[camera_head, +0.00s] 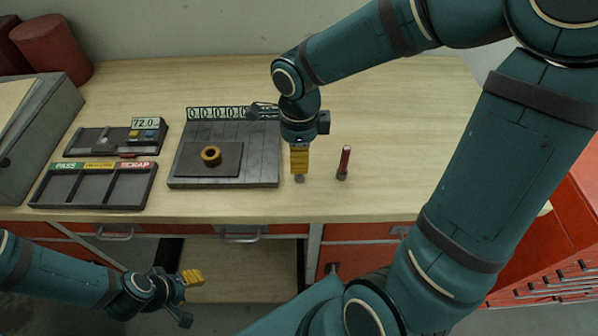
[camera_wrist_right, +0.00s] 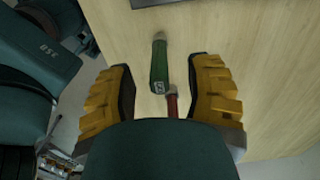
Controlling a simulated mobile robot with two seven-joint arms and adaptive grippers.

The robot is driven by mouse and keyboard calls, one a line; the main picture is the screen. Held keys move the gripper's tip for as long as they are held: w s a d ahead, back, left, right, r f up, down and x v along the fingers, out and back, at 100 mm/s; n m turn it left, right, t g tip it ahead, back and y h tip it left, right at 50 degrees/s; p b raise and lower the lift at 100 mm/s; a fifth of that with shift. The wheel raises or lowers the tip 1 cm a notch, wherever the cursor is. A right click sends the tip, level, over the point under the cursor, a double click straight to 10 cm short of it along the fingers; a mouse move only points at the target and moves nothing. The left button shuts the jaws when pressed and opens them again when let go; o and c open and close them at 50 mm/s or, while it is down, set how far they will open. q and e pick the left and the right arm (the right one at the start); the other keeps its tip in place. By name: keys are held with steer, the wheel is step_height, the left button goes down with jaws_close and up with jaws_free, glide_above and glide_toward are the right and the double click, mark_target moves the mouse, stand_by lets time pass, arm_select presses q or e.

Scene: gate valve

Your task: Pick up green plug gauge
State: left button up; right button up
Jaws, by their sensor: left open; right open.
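The green plug gauge (camera_wrist_right: 159,66) shows in the right wrist view as a green cylinder with a pale mark near its lower end. It lies between the two yellow-padded fingers of my right gripper (camera_wrist_right: 164,80), with visible gaps on both sides. In the head view my right gripper (camera_head: 300,160) hangs over the table's front part, and the green gauge is hidden there. A red gauge (camera_head: 345,160) stands just right of it; its red part (camera_wrist_right: 172,104) shows close to the green one in the wrist view. My left gripper (camera_head: 188,290) is open and empty, low before the table.
A dark grid plate (camera_head: 260,166) with a brass ring (camera_head: 211,156) lies left of my right gripper. A sorting tray (camera_head: 92,190) labelled PASS and SCRAP and a gauge tray (camera_head: 95,139) lie further left. The wooden table (camera_head: 415,120) is bare at the back right.

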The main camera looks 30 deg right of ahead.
steer(key=shift+f, duration=0.7)
steer(key=shift+c, duration=0.4)
jaws_close()
steer(key=shift+r, duration=0.1)
